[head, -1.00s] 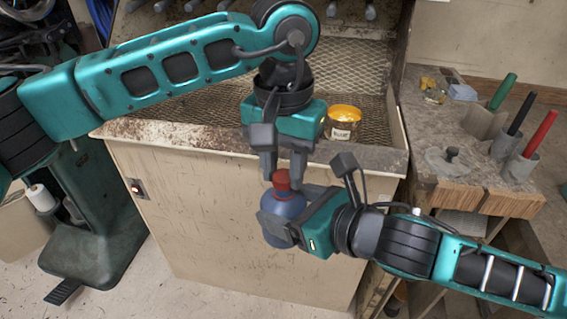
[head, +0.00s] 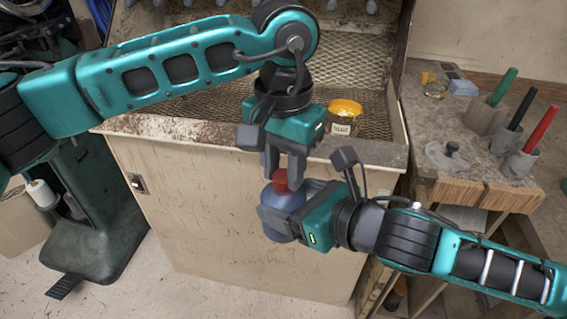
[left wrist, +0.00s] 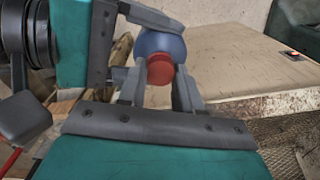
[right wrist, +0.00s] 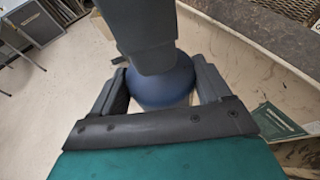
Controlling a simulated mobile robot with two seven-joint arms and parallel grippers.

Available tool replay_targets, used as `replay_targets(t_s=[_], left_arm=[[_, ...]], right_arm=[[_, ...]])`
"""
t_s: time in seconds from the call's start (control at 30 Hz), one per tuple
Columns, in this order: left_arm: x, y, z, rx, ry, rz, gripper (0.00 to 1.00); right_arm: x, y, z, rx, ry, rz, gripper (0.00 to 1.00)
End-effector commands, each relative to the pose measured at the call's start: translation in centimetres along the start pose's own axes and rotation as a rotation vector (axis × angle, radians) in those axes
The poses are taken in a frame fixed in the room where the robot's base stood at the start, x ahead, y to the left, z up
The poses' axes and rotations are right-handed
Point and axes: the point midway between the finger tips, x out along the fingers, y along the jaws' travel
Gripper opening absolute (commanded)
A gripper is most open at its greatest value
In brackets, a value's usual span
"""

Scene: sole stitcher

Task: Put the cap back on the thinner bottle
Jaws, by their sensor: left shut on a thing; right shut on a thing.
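A blue bottle (head: 280,212) is held upright in front of the bench by my right gripper (head: 284,212), whose fingers are shut around its body. It also shows between the fingers in the right wrist view (right wrist: 162,85). The red cap (head: 281,181) sits at the bottle's top, between the fingertips of my left gripper (head: 284,172), which is shut on it. In the left wrist view the cap (left wrist: 160,69) is in line with the bottle's top. I cannot tell whether the cap is seated or threaded. The bottle's neck is hidden.
A side table (head: 437,164) at right carries green, black and red handled tools in holders. A dark green machine stand (head: 105,220) is at left. Free space surrounds the bottle.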

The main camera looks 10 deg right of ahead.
Motion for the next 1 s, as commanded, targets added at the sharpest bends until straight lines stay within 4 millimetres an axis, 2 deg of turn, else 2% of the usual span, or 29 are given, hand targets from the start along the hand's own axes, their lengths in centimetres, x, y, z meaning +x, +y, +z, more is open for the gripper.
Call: replay_targets(t_s=[0.1,0.3,0.63,0.67,0.9,1.0], left_arm=[[-0.06,-0.07,-0.04,0.183,0.002,-0.002,0.06],[-0.01,-0.07,-0.01,0.385,0.000,-0.001,0.06],[-0.02,-0.06,-0.02,0.408,0.001,-0.001,0.06],[-0.02,-0.06,-0.02,0.408,0.001,-0.001,0.36],[-0.02,-0.06,-0.02,0.407,0.001,-0.001,0.59],[-0.02,-0.05,-0.02,0.407,0.001,0.000,0.59]], right_arm=[[-0.01,0.01,0.03,0.000,-0.001,0.000,0.00],[-0.01,0.01,0.03,0.000,-0.001,0.000,0.00],[-0.01,0.01,0.02,0.000,0.000,0.000,0.00],[-0.01,0.01,0.02,0.000,0.000,0.000,0.00],[-0.01,0.01,0.02,0.000,-0.001,0.000,0.00],[-0.01,0.01,0.03,0.000,-0.001,0.000,0.00]])
